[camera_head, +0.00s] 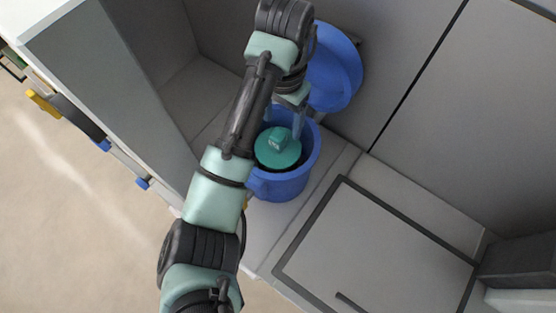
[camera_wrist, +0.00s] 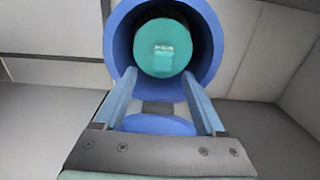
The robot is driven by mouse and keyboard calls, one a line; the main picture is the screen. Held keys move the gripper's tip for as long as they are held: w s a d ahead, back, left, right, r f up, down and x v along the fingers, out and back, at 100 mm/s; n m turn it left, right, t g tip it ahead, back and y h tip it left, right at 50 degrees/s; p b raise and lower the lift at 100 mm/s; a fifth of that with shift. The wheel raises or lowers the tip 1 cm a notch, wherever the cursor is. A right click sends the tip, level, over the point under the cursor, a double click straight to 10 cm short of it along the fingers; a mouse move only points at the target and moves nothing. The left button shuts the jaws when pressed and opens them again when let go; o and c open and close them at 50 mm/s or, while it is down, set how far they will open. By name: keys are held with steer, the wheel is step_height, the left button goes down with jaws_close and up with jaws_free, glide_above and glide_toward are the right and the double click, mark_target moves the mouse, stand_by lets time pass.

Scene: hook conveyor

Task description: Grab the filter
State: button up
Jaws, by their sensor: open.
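The filter is a teal disc with a raised block-shaped handle on top (camera_head: 277,150). It sits inside a round blue housing (camera_head: 284,186), with a dark gap around it. In the wrist view the filter (camera_wrist: 163,48) shows within the blue ring of the housing (camera_wrist: 121,42). My gripper (camera_head: 288,118) is at the housing's upper side in the head view, close to the filter. In the wrist view its two fingers (camera_wrist: 163,92) are apart and empty, pointing towards the filter. The filter handle is not between them. My arm hides part of the housing's left side.
A round blue lid (camera_head: 335,68) stands open behind the housing, against the grey wall. Grey panels (camera_head: 165,60) enclose the left and back. A dark-framed square panel (camera_head: 380,250) lies to the right. A hook rail with blue and yellow pieces (camera_head: 122,160) is at far left.

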mark_target(278, 134)
steer(key=f, duration=0.1)
steer(key=f+p, duration=0.1)
steer(key=f, duration=0.1)
steer(key=a+f, duration=0.1)
steer(key=shift+s+f, duration=0.3)
steer(key=shift+d+f, duration=0.1)
steer(key=shift+f, duration=0.4)
jaws_close()
steer(key=shift+w+r, duration=0.1)
stand_by(0.7)
